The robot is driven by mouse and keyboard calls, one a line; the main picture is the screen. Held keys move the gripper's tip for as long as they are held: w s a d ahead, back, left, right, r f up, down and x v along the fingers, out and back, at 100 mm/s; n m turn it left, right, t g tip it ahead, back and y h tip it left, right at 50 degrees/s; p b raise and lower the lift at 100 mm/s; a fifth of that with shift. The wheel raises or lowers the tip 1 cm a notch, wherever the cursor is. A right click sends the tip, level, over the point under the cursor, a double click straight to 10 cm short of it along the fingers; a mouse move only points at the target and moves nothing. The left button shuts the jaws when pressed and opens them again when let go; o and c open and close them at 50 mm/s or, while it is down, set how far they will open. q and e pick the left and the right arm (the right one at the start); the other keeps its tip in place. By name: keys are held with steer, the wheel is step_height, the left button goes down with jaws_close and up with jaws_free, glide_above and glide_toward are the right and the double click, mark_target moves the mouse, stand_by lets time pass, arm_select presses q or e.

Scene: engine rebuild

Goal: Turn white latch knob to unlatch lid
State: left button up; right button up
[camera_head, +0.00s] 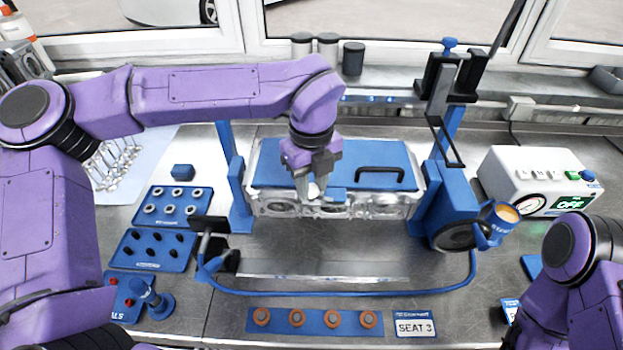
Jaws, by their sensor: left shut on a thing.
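The lid (270,172) is a blue flat cover with a black handle (380,172) on its right half. It lies closed on a grey metal engine block (390,207) in the middle of the bench. My left gripper (314,192) points down at the lid's front edge and is shut on the white latch knob (314,188). The fingers hide most of the knob, so its turn angle cannot be told. My right arm shows at the lower right, but its gripper is out of view.
Blue posts (233,180) flank the block. A blue hose (330,293) loops in front. Blue trays of small parts (152,250) lie at left. A strip with copper-coloured rings (280,330) and a "SEAT 3" card (414,327) lie in front. A white control box (530,165) stands at right.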

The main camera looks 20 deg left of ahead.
arm_select(q)
steer(key=m+p, duration=0.1)
steer(key=m, duration=0.1)
steer(key=m+p, duration=0.1)
steer(key=m, duration=0.1)
steer(key=shift+r+m, duration=0.2)
steer(key=shift+m, duration=0.1)
steer(key=m+p, duration=0.3)
steer(key=m, duration=0.5)
steer(key=shift+f+p, duration=0.1)
steer(key=shift+p, duration=0.2)
steer(key=shift+a+m, duration=0.1)
steer(key=shift+m, duration=1.3)
steer(key=o, duration=1)
steer(key=shift+o, duration=0.2)
steer(key=shift+w+f, duration=0.1)
steer(key=shift+w, duration=0.05)
